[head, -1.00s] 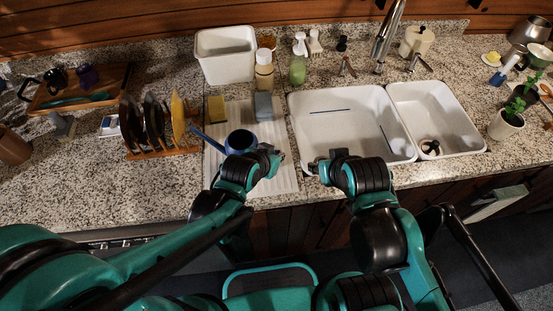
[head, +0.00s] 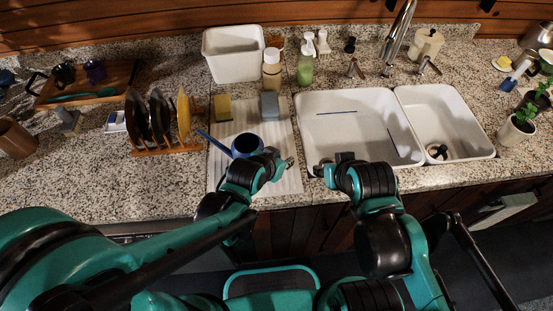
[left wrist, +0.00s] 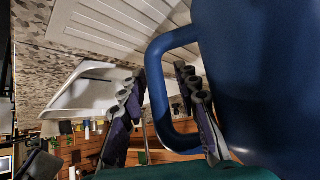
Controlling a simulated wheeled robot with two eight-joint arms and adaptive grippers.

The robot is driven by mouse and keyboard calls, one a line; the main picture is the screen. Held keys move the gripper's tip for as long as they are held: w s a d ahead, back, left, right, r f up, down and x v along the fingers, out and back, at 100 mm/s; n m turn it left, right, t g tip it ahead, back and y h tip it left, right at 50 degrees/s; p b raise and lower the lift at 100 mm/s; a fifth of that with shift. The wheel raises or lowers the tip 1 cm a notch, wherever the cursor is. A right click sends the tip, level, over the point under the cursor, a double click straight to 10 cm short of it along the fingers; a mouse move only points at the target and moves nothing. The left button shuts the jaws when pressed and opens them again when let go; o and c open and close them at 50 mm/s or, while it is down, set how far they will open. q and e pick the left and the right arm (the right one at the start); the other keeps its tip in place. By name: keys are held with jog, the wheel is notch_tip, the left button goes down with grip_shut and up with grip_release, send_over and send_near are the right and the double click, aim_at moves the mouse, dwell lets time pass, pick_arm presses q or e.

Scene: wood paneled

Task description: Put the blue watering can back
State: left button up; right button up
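The blue watering can (head: 247,145) stands on the pale ribbed drying mat (head: 285,182) left of the sink, its spout pointing up and left. My left gripper (head: 283,166) is at the can's right side and hides its handle in the head view. In the left wrist view, the can's blue body (left wrist: 245,70) fills the right side. Its looped handle (left wrist: 158,90) passes between the open fingers of my left gripper (left wrist: 160,105), with gaps visible beside it. My right gripper (head: 321,168) is at the sink's front edge with no object visible in it; its finger opening is unclear.
A double white sink (head: 350,125) lies right of the mat. A yellow sponge (head: 223,107), a blue-grey sponge (head: 269,106) and a white tub (head: 233,54) are behind the can. A dish rack with plates (head: 160,120) stands left. Potted plants (head: 517,128) stand far right.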

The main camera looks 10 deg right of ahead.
pick_arm(q)
jog(key=p+v, duration=0.5)
jog(key=v, duration=0.7)
jog(key=shift+o, duration=0.3)
jog(key=o, duration=1.5)
jog(key=shift+o, duration=0.2)
jog(key=shift+r, duration=0.1)
jog(key=v, duration=1.2)
jog(key=shift+w, duration=0.1)
